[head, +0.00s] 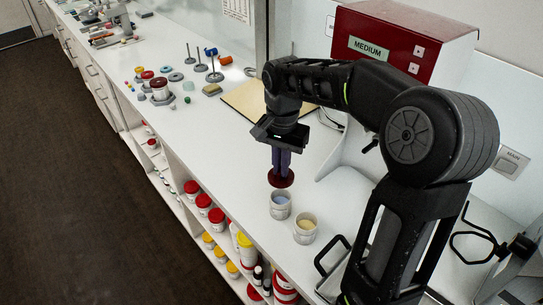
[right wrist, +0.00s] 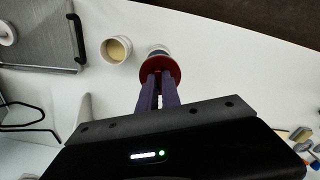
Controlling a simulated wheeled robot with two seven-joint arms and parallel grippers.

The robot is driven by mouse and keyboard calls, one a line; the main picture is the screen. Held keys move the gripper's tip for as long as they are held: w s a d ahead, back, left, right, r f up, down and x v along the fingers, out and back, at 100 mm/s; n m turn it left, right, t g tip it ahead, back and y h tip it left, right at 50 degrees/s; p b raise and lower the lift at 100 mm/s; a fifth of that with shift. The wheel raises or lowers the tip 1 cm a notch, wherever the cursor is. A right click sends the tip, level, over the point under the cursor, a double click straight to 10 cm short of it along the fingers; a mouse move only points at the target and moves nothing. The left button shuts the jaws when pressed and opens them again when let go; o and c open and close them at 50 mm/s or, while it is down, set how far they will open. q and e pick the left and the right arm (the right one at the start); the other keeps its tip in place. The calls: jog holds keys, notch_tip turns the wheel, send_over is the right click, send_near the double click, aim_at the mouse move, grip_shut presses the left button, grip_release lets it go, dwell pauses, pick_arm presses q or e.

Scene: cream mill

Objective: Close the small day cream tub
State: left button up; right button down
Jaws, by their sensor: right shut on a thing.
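My right gripper (head: 281,170) points down and is shut on a dark red round lid (head: 281,181). The lid also shows at the purple fingertips in the right wrist view (right wrist: 174,68). A small grey-white tub with pale blue content (head: 280,212) stands open just in front of the lid in the head view. In the right wrist view the lid hides most of this tub (right wrist: 158,48). A second open tub with pale yellow content (head: 305,236) stands beside it. I cannot read which tub is the day cream. My left gripper is not in view.
A red machine marked MEDIUM (head: 385,45) stands at the back. A beige board (head: 245,101) lies behind my right arm. A grey tray with a black handle (right wrist: 45,35) is near the yellow-filled tub. Jars with red and yellow lids fill the shelves below the counter (head: 180,125).

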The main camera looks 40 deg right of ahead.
aim_at(281, 180)
jog(key=shift+s+r, duration=0.1)
jog(key=shift+s, duration=0.15)
jog(key=shift+w+f, duration=0.15)
jog(key=shift+f, duration=0.15)
notch_tip(281, 180, down, 4)
jog(key=b, duration=0.3)
jog(key=shift+f+b, duration=0.2)
jog(key=shift+b, duration=0.2)
jog(key=shift+f+b, duration=0.45)
jog(key=shift+f, duration=0.3)
jog(key=shift+f, duration=0.5)
dwell(1.5)
jog(key=c, duration=1)
grip_release()
jog(key=shift+r, duration=0.1)
